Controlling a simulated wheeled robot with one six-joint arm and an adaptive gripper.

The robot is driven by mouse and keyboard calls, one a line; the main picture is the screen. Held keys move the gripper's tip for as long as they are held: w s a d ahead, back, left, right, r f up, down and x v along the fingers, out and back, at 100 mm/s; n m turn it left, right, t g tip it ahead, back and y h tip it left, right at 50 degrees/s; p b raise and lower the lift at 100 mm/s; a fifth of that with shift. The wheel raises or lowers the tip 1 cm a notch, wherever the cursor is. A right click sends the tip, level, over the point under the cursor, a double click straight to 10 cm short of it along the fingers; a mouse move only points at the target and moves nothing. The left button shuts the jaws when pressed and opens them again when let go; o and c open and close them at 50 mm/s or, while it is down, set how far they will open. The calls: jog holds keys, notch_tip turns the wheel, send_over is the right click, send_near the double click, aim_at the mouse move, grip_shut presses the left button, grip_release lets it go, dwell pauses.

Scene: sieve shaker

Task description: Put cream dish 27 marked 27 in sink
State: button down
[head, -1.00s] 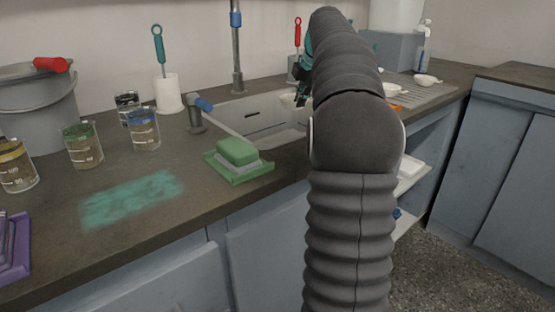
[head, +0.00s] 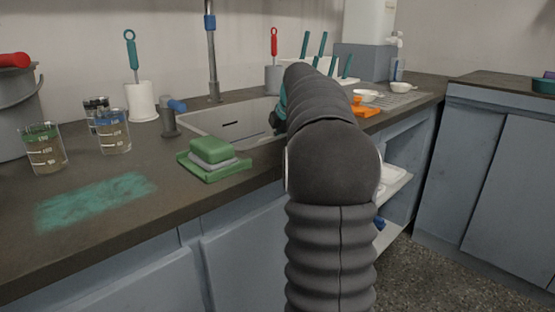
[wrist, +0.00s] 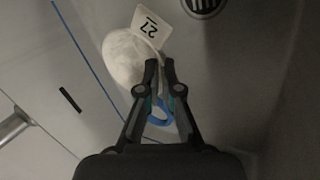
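Cream dish 27 (wrist: 122,55) shows in the wrist view as a pale round dish with a white tab marked 27 (wrist: 151,27). My gripper (wrist: 161,63) has its fingertips close together at the dish's edge beside the tab and appears shut on it. The grey sink basin (wrist: 235,80) lies below, with its dark drain (wrist: 203,4) to the upper right of the dish. I cannot tell whether the dish touches the basin floor. In the head view the sink (head: 203,123) is partly behind my arm, my gripper (head: 279,118) reaches into it, and the dish is hidden.
A green soap tray (head: 215,172) stands on the counter in front of the sink. A tap (head: 212,60) rises behind it. Several beakers, one of them blue-marked (head: 113,135), stand left. Small white dishes (head: 366,97) and an orange item (head: 366,110) lie right.

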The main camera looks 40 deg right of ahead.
jog(key=shift+f+b, duration=0.4)
jog(key=shift+f, duration=1.45)
jog(key=shift+f, duration=0.1)
jog(key=c, duration=1.3)
grip_release()
jog(key=shift+r, duration=0.3)
jog(key=p+v, duration=0.1)
jog(key=v, duration=1)
jog(key=shift+s+r+p, duration=0.2)
jog(key=shift+r+p, duration=0.1)
jog(key=shift+p, duration=0.1)
